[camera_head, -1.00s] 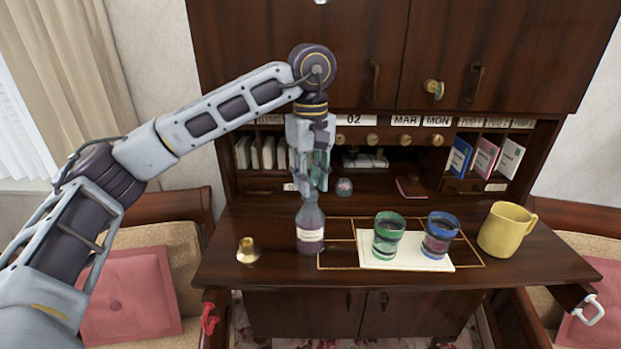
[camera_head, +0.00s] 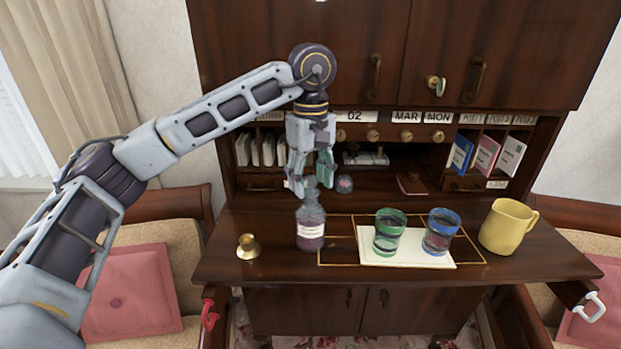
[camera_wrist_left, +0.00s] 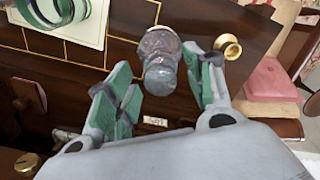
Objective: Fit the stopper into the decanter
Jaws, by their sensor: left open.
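The glass decanter (camera_head: 310,228), with dark purple content and a white label, stands upright on the desk, left of the gold-lined area. A clear, greyish stopper (camera_head: 311,184) shows at the top of its neck, upright as far as I can see. How deep it sits is hard to tell. My left gripper (camera_head: 312,178) points down right above the decanter, with its green-padded fingers spread to either side of the stopper. In the left wrist view the stopper (camera_wrist_left: 160,76) lies between the open fingers, with gaps on both sides, in front of the decanter (camera_wrist_left: 157,42). My right gripper is not in view.
A brass object (camera_head: 248,248) stands left of the decanter. To the right are a green-rimmed glass (camera_head: 388,238) and a blue-rimmed glass (camera_head: 441,235) on a cream mat (camera_head: 408,263), then a yellow mug (camera_head: 506,227). Cabinet doors and pigeonholes rise behind.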

